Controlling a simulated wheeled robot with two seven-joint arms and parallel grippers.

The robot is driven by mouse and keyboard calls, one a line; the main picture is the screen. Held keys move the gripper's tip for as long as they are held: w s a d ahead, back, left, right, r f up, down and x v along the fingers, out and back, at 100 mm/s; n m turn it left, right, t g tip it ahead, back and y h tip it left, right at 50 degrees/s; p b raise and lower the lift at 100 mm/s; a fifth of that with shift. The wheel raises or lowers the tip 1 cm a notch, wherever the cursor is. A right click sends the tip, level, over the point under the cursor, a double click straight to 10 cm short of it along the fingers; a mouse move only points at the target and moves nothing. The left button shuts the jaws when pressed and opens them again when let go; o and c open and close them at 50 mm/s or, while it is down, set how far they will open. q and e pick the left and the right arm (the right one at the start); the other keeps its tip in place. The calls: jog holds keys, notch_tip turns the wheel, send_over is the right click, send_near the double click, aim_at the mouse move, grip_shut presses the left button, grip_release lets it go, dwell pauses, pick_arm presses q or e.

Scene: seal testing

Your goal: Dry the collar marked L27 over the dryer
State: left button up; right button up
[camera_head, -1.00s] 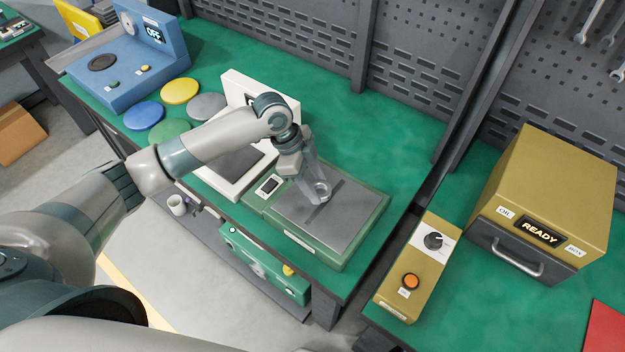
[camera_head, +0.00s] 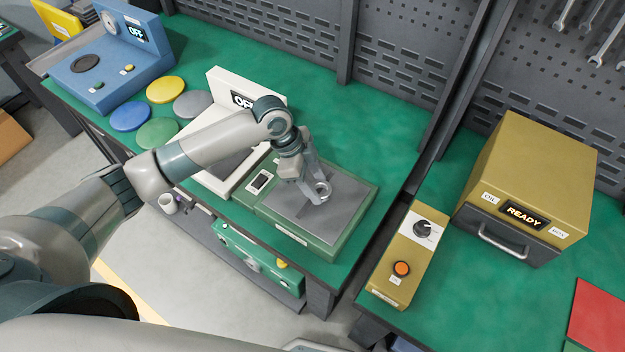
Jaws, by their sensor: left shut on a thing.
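My left gripper (camera_head: 316,188) is over the grey plate of a green-framed flat device (camera_head: 345,210), pointing down. It is shut on a small grey ring-shaped collar (camera_head: 323,191), held at or just above the plate; I cannot tell whether it touches. The mark on the collar is too small to read. No label in view plainly names the dryer. My right gripper is not in view.
A white device (camera_head: 222,84) reading OFF stands behind my left arm. A blue device (camera_head: 115,62) and several coloured discs (camera_head: 166,89) are at the left. A yellow box (camera_head: 530,180) reading READY and a yellow control unit (camera_head: 405,262) with knob and orange button stand right.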

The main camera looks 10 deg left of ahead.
aim_at(327, 194)
pick_arm(q)
jog(key=shift+s+d+r+p, duration=0.1)
jog(key=shift+s+d+p, duration=0.2)
jog(key=shift+d, duration=0.45)
jog(key=shift+s+d+p, duration=0.25)
jog(key=shift+d+p, duration=0.15)
jog(key=shift+d, duration=0.5)
notch_tip(327, 194, up, 5)
jog(key=p, duration=0.5)
jog(key=shift+r, duration=1.95)
